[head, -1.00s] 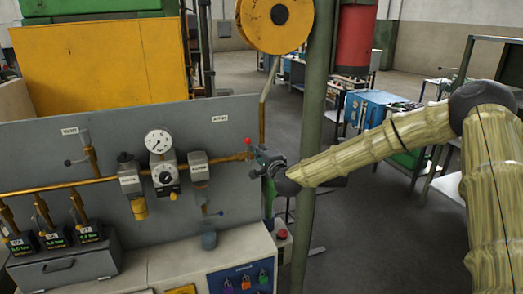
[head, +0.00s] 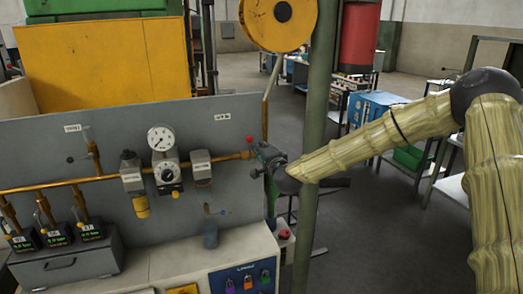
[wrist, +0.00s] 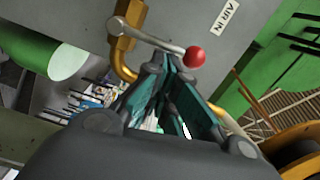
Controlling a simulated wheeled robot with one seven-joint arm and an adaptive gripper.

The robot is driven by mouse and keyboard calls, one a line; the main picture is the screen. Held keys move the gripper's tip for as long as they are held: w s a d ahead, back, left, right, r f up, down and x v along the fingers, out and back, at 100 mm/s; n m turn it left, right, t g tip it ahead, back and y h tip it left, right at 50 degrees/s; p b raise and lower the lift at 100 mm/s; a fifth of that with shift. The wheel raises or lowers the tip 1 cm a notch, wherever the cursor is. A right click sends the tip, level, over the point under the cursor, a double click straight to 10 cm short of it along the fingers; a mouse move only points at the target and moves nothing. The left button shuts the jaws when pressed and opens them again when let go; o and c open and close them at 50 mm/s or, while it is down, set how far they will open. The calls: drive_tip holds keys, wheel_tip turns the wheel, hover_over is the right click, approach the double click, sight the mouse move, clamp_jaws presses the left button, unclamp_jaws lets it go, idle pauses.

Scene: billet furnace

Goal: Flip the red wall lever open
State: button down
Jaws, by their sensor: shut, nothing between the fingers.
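The red wall lever is a grey metal handle (wrist: 152,40) with a red ball end (wrist: 194,57), mounted on a brass pipe fitting by the grey panel. In the head view its red ball (head: 249,141) shows at the panel's right end, just left of my gripper (head: 263,156). In the wrist view my gripper (wrist: 168,66) is shut and empty, with its tips right beside the handle, close to the red ball. I cannot tell whether they touch. In the head view my gripper hides part of the fitting.
The grey panel (head: 100,125) carries a brass pipe, a pressure gauge (head: 160,138) and regulators. An "AIR IN" label (wrist: 225,16) is near the lever. A green post (head: 312,120) stands close to my forearm. Locked-out black boxes sit at the left.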

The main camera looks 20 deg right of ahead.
drive_tip(key=shift+s+a+f+n+g+h+b, duration=0.15)
drive_tip(key=shift+a+f+n+b, duration=0.3)
drive_tip(key=shift+a+n+b, duration=1.75)
drive_tip(key=shift+w+a+f+n+g+h+b, duration=0.15)
drive_tip(key=shift+a+f+n+b, duration=0.35)
drive_tip(key=shift+n+b, duration=1.9)
drive_tip(key=shift+s+a+f+n+h+b, duration=0.3)
drive_tip(key=shift+a+n+b, duration=1)
drive_tip(key=shift+n, duration=2.2)
drive_tip(key=shift+w+a+f, duration=0.1)
drive_tip(key=shift+w+a, duration=0.05)
drive_tip(key=shift+a, duration=0.05)
drive_tip(key=s+r+b, duration=0.1)
drive_tip(key=s+r, duration=0.3)
drive_tip(key=s, duration=0.6)
drive_tip(key=shift+s+d+r, duration=0.2)
drive_tip(key=shift+s, duration=0.2)
drive_tip(key=shift+f, duration=0.15)
